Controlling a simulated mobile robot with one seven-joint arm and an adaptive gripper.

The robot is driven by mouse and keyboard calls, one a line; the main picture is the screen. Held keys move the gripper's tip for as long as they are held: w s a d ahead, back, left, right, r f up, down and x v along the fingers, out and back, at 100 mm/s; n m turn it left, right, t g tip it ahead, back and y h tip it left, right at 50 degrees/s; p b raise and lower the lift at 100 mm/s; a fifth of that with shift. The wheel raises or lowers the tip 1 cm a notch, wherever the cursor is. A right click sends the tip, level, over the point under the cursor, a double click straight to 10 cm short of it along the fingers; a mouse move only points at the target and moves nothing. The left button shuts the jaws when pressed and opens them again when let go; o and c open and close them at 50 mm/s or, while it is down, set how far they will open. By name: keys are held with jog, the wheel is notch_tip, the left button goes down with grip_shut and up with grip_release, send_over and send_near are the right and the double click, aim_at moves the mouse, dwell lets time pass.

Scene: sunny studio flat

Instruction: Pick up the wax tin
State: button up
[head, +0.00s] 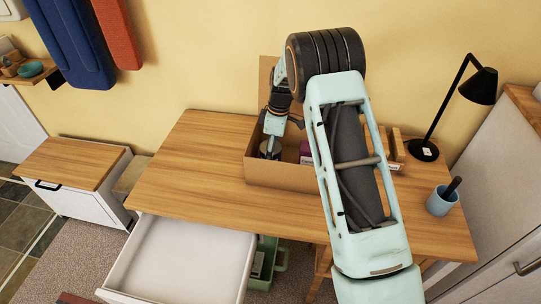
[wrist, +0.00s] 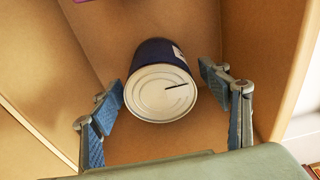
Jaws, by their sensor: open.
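A round tin (wrist: 160,92), which I take to be the wax tin, has a pale metal end with a short dark mark and a dark blue side with a white patch. It lies inside an open cardboard box (head: 275,175) on the wooden desk (head: 185,165). My gripper (wrist: 162,82) is open inside the box, with one blue-padded finger on each side of the tin. The left fingertip is very close to the tin; I cannot tell whether it touches. A gap shows on the right. In the head view my gripper (head: 271,146) reaches down into the box, and my arm hides much of the box.
A purple item (head: 305,150) is also in the box. The box walls rise close around my gripper. A black lamp (head: 424,150) and a blue cup (head: 441,202) stand on the right of the desk. A white drawer (head: 180,260) is open at the front.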

jog(key=shift+w+a+f, duration=0.1)
jog(key=shift+f, duration=0.65)
jog(key=shift+r, duration=0.1)
jog(key=c, duration=1.7)
